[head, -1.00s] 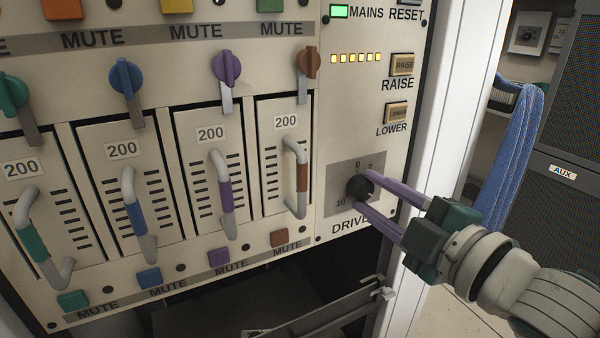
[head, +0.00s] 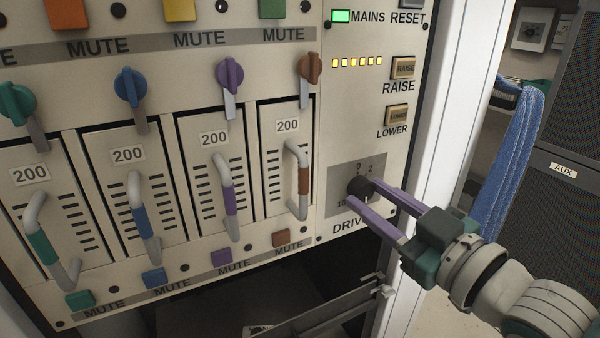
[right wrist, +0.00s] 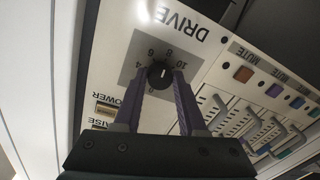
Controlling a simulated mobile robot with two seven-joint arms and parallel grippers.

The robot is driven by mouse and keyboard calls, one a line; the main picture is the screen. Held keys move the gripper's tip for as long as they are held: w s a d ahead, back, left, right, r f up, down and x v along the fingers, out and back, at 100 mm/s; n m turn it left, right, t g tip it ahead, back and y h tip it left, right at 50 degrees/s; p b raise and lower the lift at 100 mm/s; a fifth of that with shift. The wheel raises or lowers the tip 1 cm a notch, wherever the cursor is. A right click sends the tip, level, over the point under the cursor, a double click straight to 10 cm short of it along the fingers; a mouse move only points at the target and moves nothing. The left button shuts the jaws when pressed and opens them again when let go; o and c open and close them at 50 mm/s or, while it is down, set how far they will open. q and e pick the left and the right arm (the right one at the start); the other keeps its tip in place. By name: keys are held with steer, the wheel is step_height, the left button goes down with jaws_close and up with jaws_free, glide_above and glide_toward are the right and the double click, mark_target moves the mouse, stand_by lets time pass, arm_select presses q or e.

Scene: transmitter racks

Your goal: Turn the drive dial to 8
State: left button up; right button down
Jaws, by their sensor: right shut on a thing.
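The drive dial (head: 359,188) is a round black knob on a grey square scale plate (head: 340,177) at the lower right of the rack panel. In the right wrist view, the dial (right wrist: 160,76) sits between my two purple fingers, with a short pale mark on its face. The numbers 4, 6, 8 and 10 are readable around it there; I cannot tell exactly which one the mark points at. My right gripper (head: 362,191) is shut on the dial, one finger on each side. In the head view the fingers hide part of the scale. My left gripper is not in view.
RAISE (head: 403,68) and LOWER (head: 397,115) buttons sit above the dial. A fader module with a brown handle (head: 303,180) is just left of it. An open metal bracket (head: 330,312) juts out below. A blue cloth (head: 510,165) hangs at the right.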

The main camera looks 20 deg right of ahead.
steer(key=shift+m, duration=0.6)
steer(key=shift+c, duration=2.4)
jaws_free()
steer(key=shift+s, duration=0.15)
steer(key=s+d, duration=0.2)
steer(key=s, duration=0.7)
steer(key=shift+s, duration=0.25)
steer(key=shift+a, duration=0.15)
